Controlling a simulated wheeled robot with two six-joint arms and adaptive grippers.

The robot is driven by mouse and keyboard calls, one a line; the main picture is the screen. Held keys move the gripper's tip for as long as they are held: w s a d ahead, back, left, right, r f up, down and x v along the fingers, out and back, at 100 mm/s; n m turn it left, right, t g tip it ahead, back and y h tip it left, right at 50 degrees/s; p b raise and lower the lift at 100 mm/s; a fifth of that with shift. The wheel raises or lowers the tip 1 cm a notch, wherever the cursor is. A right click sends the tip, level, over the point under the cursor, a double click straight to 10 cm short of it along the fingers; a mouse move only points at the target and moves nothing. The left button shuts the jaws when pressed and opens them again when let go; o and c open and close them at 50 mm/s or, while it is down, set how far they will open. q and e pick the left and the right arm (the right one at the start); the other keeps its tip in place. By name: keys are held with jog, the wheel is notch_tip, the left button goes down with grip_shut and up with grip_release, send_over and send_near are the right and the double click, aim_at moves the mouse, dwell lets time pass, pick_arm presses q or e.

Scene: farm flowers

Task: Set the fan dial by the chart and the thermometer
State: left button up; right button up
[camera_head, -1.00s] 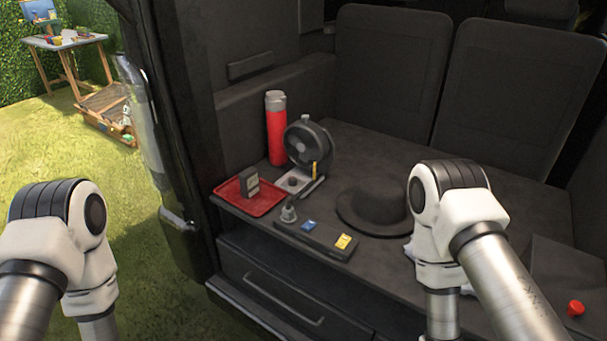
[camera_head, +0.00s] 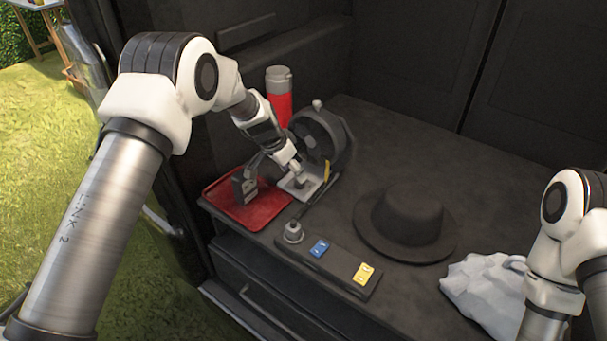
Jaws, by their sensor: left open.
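The black fan (camera_head: 318,137) stands on the van's dark deck, with a pale base plate (camera_head: 311,185) in front of it. The dial on that plate is mostly hidden behind my left gripper. My left gripper (camera_head: 295,178) is open, its fingertips at the dial; whether they touch it I cannot tell. A small dark device (camera_head: 243,188), possibly the thermometer, stands on the red tray (camera_head: 262,213) just left of the gripper. I cannot make out a chart. My right arm shows at the right edge, but its gripper is out of view.
A black strip with a grey knob (camera_head: 293,232), a blue switch (camera_head: 319,248) and a yellow switch (camera_head: 363,273) lies at the deck's front edge. A black hat (camera_head: 408,222) and white cloth (camera_head: 486,290) lie to the right.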

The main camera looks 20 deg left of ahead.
aim_at(297, 182)
pick_arm(q)
jog(key=x, duration=0.5)
jog(key=shift+w+a+f, duration=0.1)
jog(key=shift+w, duration=0.15)
jog(key=shift+s+r, duration=0.2)
jog(key=shift+f, duration=0.15)
grip_shut()
pick_arm(e)
jog(key=shift+w, duration=0.25)
